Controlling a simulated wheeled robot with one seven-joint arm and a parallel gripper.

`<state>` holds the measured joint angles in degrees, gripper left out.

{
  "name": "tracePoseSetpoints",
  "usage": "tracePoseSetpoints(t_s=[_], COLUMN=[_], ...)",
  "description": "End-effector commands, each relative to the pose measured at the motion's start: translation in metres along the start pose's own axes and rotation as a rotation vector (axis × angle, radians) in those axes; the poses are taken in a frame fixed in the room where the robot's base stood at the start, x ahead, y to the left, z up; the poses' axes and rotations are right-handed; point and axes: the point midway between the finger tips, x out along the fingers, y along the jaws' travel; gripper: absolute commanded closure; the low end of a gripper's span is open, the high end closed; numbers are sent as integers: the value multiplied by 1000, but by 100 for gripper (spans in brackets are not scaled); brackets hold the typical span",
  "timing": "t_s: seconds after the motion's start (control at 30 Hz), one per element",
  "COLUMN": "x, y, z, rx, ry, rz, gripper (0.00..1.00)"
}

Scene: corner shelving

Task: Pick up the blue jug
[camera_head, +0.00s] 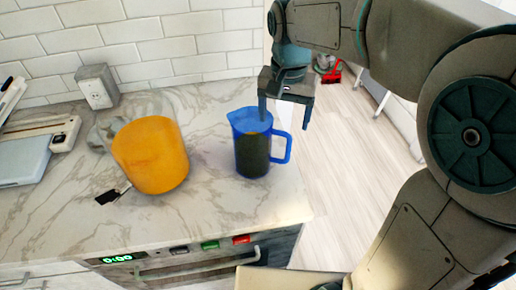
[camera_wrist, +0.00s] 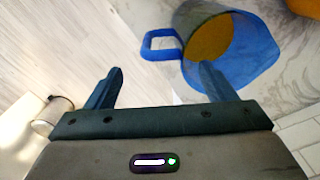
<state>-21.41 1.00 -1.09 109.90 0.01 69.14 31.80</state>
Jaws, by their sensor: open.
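The blue jug (camera_head: 252,152) stands upright on the marble counter, near its right end. It has a blue rim, a dark see-through body and a blue handle (camera_head: 284,148) on its right side. My gripper (camera_head: 285,115) is open and empty, pointing down above the handle side of the jug. In the wrist view, my gripper (camera_wrist: 158,85) shows the right finger overlapping the mouth of the jug (camera_wrist: 264,55). The left finger is clear of it, and the handle lies ahead between the two. I cannot tell whether the right finger is inside the mouth or above it.
A large orange container (camera_head: 152,155) stands left of the jug, with a small dark-tipped item (camera_head: 108,196) beside it. A grey socket box (camera_head: 97,88) sits by the tiled wall. The counter ends just right of the jug, with open floor (camera_head: 345,170) beyond.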

Motion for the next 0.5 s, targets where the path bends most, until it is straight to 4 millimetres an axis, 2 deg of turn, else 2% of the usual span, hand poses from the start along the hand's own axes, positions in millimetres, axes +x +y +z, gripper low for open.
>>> tracePoseSetpoints(t_s=[0.1, 0.27, 0.5], x=[15, 24, 59], y=[0, 0, -2], z=[0, 2, 7], rx=[-1, -2, -1], ry=[-2, -2, -3], rz=[1, 1, 2], gripper=[23, 23, 23])
